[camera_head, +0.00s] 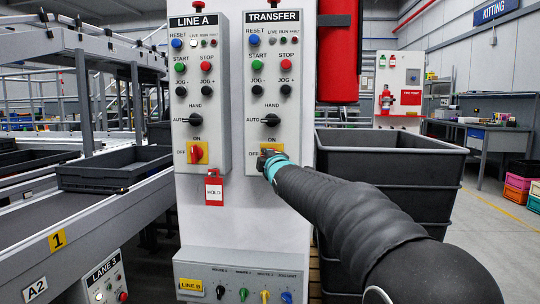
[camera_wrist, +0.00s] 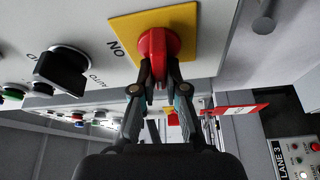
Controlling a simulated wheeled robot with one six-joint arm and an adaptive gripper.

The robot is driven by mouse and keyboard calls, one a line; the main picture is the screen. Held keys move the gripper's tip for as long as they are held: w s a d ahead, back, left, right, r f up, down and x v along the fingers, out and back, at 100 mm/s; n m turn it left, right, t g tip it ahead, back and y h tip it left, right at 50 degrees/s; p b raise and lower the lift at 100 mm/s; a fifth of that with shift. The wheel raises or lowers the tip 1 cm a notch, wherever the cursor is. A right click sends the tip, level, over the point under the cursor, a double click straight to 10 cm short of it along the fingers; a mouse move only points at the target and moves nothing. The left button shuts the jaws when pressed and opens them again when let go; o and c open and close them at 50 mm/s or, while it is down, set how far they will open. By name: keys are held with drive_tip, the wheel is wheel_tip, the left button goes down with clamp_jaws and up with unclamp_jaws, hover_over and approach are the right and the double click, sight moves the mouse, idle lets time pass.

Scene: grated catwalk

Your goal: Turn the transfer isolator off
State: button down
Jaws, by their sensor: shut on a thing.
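The transfer panel (camera_head: 272,90) is the right one of two grey panels on a white column. Its isolator at the bottom has a yellow plate (camera_head: 271,147) with ON above and OFF to the left. My gripper (camera_head: 268,160) is at this isolator and hides most of it in the head view. In the wrist view, the red isolator handle (camera_wrist: 158,45) stands out from the yellow plate (camera_wrist: 184,20). My gripper's fingertips (camera_wrist: 160,75) are closed on the handle from both sides. I cannot tell exactly which mark the handle points to.
The LINE A panel (camera_head: 195,90) is close on the left, with its own red isolator handle (camera_head: 196,154) and a red HOLD tag (camera_head: 214,188) below. A LINE B switch box (camera_head: 240,278) is lower down. Dark grey bins (camera_head: 395,160) stand right, a conveyor (camera_head: 90,215) left.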

drive_tip(key=shift+n+g+p, duration=0.4)
drive_tip(key=shift+n+p, duration=0.05)
drive_tip(key=shift+n, duration=0.55)
drive_tip(key=c, duration=1.2)
unclamp_jaws()
drive_tip(key=shift+a, duration=0.1)
drive_tip(key=shift+f, duration=0.1)
drive_tip(key=v, duration=1.2)
